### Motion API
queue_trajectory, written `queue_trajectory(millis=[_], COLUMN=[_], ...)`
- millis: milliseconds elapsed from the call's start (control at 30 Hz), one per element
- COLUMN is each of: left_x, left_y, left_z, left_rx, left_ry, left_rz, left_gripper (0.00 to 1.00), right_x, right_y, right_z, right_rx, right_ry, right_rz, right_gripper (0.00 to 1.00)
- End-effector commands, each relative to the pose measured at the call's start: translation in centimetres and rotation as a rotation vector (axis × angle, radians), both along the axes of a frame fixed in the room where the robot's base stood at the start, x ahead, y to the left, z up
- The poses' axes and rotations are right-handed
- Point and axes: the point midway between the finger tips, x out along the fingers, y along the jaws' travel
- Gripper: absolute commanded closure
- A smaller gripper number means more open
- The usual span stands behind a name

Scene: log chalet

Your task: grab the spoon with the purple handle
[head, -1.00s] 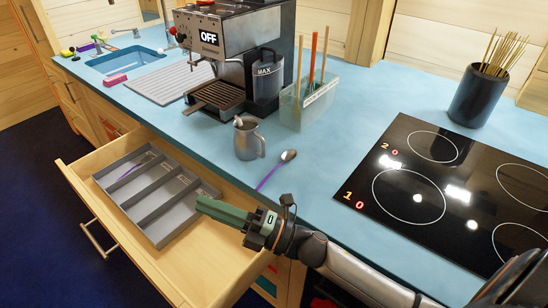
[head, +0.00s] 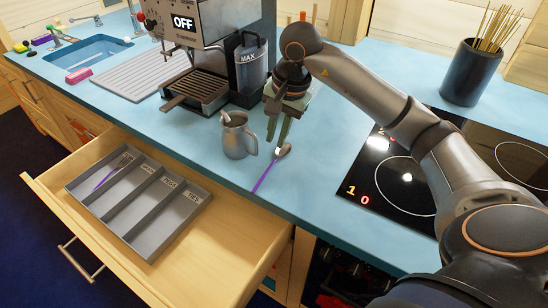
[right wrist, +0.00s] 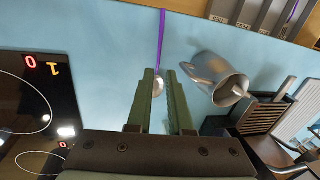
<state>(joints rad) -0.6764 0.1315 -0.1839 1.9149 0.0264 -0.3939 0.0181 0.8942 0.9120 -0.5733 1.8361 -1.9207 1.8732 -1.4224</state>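The spoon with the purple handle (head: 263,178) lies on the blue counter, its metal bowl pointing away from the open drawer. My right gripper (head: 278,146) points down over the bowl end, fingers apart. In the right wrist view the spoon's purple handle (right wrist: 161,38) runs away from me, and its bowl shows between the two open fingertips (right wrist: 161,78). How far the tips are above the counter is hard to tell. My left gripper is not in view.
A metal jug (head: 236,136) stands close beside the spoon. The open drawer (head: 215,225) holds a grey divided tray (head: 141,252) with another purple-handled utensil (head: 108,175). The coffee machine (head: 205,60) stands behind, the black hob (head: 385,185) to the right.

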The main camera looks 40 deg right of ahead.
Motion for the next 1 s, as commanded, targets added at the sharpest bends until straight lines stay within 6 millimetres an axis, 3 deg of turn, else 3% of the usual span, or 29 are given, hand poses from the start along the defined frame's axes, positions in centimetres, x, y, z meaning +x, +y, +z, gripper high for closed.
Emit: queue_trajectory(millis=[200,467,700,1000], left_x=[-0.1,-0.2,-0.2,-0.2], left_y=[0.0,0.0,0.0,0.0], left_z=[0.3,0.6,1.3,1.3], left_rx=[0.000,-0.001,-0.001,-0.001], left_ry=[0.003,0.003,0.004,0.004], left_rz=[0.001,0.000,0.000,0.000], left_gripper=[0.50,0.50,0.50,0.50], right_x=[0.6,1.0,1.7,2.0], right_y=[0.5,0.5,0.3,0.3], right_z=[-3.9,-5.9,-9.4,-10.3], right_rx=[0.006,0.007,0.008,0.006], right_ry=[0.006,0.005,0.004,0.001], right_rz=[0.001,0.000,0.000,0.000], right_gripper=[0.81,0.81,0.81,0.81])
